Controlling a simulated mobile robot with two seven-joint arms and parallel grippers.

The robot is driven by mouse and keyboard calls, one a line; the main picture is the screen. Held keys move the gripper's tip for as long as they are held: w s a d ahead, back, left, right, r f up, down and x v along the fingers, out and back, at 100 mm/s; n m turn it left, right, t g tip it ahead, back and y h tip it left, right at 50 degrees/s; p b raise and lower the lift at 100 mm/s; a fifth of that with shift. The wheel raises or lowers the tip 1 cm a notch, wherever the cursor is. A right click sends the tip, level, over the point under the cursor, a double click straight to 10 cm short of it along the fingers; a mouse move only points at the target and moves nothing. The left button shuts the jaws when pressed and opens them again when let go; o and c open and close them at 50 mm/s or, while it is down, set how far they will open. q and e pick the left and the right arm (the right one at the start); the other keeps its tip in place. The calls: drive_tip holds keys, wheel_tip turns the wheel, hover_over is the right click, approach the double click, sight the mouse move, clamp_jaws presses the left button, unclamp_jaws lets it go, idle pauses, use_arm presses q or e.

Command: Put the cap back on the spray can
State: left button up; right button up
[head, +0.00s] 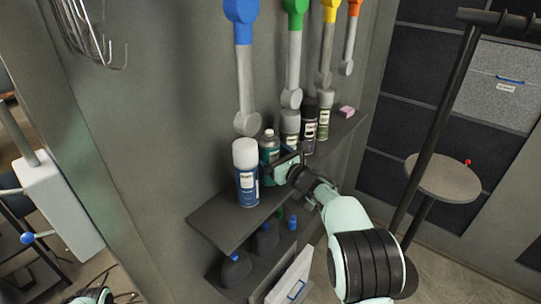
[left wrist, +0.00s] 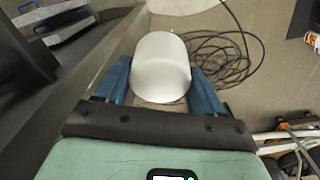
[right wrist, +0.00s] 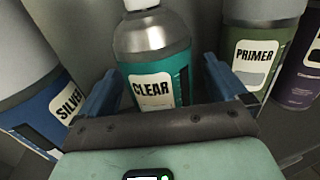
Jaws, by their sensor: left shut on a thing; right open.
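The teal spray can (head: 269,158) labelled CLEAR stands upright on the shelf. In the right wrist view the can (right wrist: 153,60) shows a grey metal shoulder and a white nozzle at the top edge, with no cap on it. My right gripper (right wrist: 160,85) is open, with one finger on each side of the can; I cannot tell whether they touch it. It also shows beside the can in the head view (head: 283,168). My left gripper (left wrist: 160,85) is shut on a whitish round cap (left wrist: 161,62), held over the floor, away from the shelf.
A blue SILVER can (head: 247,187) with a white cap stands left of the teal can. A green PRIMER can (right wrist: 262,45) and a dark can (head: 308,130) stand to its right. Coloured-handled wrenches (head: 243,70) hang above. Dark bottles (head: 237,268) stand on the lower shelf.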

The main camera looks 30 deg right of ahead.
use_arm(q)
drive_tip(key=shift+w+r, duration=0.1)
drive_tip(key=shift+r, duration=0.05)
use_arm(e)
drive_tip(key=shift+r, duration=0.1)
drive_tip(key=shift+s, duration=0.2)
drive_tip(key=shift+s+d+b, duration=0.25)
drive_tip(key=shift+s+b, duration=0.25)
drive_tip(key=shift+s, duration=0.6)
use_arm(q)
drive_tip(key=shift+s+f+b, duration=0.3)
drive_tip(key=shift+f, duration=0.45)
drive_tip(key=shift+s+f+b, duration=0.25)
drive_tip(key=shift+f+b, duration=0.1)
drive_tip(key=shift+f, duration=0.4)
drive_tip(key=shift+s+f+b, duration=0.3)
drive_tip(key=shift+f, duration=0.45)
use_arm(e)
drive_tip(key=s+d, duration=0.1)
drive_tip(key=s, duration=0.8)
drive_tip(key=shift+s+d, duration=0.15)
